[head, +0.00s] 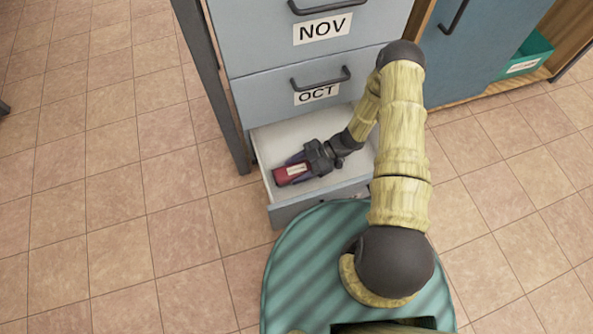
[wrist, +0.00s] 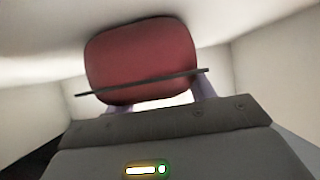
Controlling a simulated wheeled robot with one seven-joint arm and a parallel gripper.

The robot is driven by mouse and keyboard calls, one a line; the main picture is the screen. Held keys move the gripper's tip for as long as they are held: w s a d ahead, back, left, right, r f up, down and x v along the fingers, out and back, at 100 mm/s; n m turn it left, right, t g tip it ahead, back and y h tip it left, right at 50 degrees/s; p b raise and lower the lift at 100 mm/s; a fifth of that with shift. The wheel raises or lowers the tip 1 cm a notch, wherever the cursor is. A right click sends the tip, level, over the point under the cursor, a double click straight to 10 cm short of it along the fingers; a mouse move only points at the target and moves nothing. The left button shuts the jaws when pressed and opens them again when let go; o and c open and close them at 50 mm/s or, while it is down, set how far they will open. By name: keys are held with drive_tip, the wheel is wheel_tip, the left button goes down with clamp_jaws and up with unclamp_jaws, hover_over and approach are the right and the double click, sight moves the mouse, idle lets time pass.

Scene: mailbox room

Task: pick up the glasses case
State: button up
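The glasses case (head: 291,175) looks like a dark red, rounded case and lies in the open bottom drawer (head: 283,213), near its left front corner. My gripper (head: 298,168) reaches down into this drawer, its purple fingers right at the case. In the wrist view the case (wrist: 140,55) fills the top middle, with a thin dark bar across its lower part. The fingers (wrist: 160,103) stand apart there, with a bright gap between them. The case covers part of the left finger, and their tips are hidden. I see no clear grip on the case.
Above the open drawer are closed drawers labelled OCT (head: 318,93) and NOV (head: 322,29). The pale drawer walls stand close around my gripper. A blue door (head: 480,50) and a green bin (head: 527,57) are at the right. The tiled floor at the left is clear.

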sight(297, 169)
wheel_tip(297, 169, up, 10)
drive_tip(key=p, duration=0.6)
